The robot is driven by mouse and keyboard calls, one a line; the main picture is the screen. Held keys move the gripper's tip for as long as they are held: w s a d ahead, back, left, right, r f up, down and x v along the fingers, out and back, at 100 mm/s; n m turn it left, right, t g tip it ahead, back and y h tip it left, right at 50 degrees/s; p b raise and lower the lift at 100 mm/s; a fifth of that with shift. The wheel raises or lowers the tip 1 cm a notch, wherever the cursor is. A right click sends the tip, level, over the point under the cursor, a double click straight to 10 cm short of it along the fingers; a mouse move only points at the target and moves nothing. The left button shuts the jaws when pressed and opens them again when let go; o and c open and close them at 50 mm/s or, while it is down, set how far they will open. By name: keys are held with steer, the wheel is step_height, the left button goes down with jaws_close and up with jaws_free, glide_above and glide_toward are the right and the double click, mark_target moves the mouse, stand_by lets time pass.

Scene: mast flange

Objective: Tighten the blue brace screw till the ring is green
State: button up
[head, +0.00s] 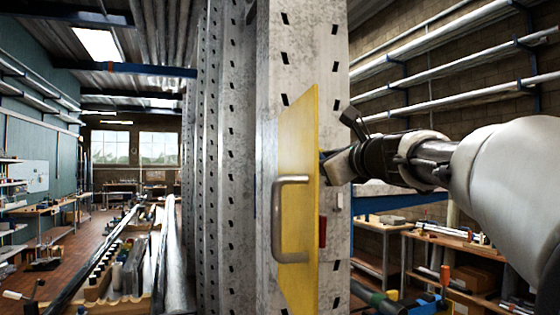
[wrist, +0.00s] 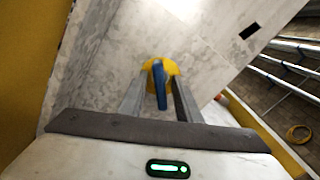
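In the wrist view, a blue screw handle (wrist: 161,88) stands out from a yellow round base (wrist: 174,68) on the pale metal face. My gripper (wrist: 160,84) has a finger on either side of the blue handle, with narrow gaps showing, so it looks open around it. No green ring shows around the screw. In the head view, my gripper (head: 335,166) reaches in from the right, close to the mast (head: 300,45). The yellow panel (head: 298,190) hides its fingertips and most of the screw.
A metal handle (head: 281,220) sticks out from the yellow panel, and a small red part (head: 322,231) shows at its right edge. A green light (wrist: 168,168) glows on my gripper's body. Workbenches (head: 455,240) and pipe racks (head: 450,65) stand at right.

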steer(key=b+v, duration=0.1)
steer(key=v, duration=0.4)
stand_by(0.4)
steer(key=shift+d, duration=0.1)
stand_by(0.3)
